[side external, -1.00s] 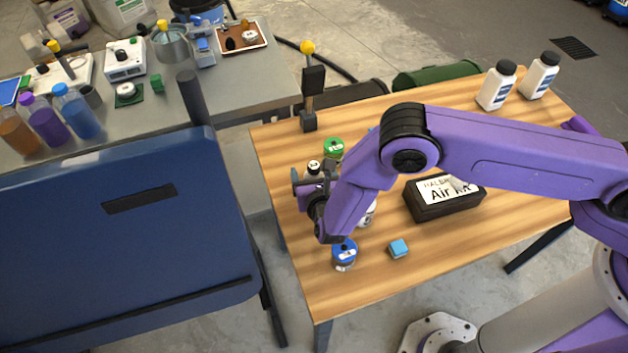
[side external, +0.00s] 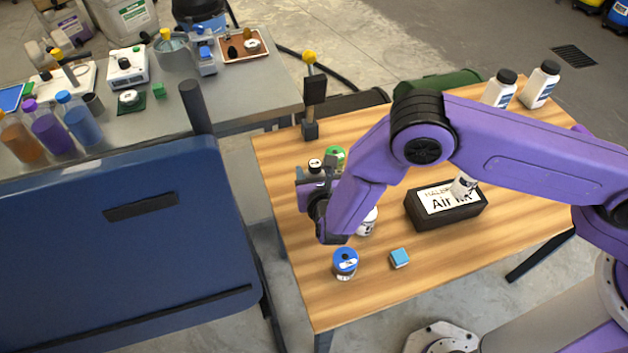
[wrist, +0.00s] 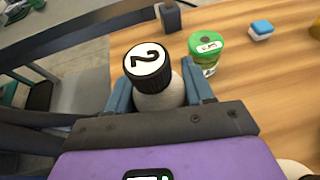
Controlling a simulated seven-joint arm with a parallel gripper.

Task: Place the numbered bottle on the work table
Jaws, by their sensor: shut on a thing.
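The numbered bottle (wrist: 158,95) has a black cap with a white disc marked "2" and a pale body. It stands between the fingers of my gripper (wrist: 158,98) in the wrist view, held by both sides. In the side external view, the bottle's cap (side external: 315,166) shows just above my gripper (side external: 318,186), near the left edge of the wooden work table (side external: 290,232). The bottle's base is hidden, so I cannot tell its height over the table.
A green-lidded tub (side external: 336,157) stands close behind my gripper. A white bottle (side external: 368,222), a blue-lidded tub (side external: 345,262), a blue block (side external: 399,258) and a black labelled box (side external: 446,214) are nearby. A yellow-knobbed post (side external: 312,95) rises at the back-left corner.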

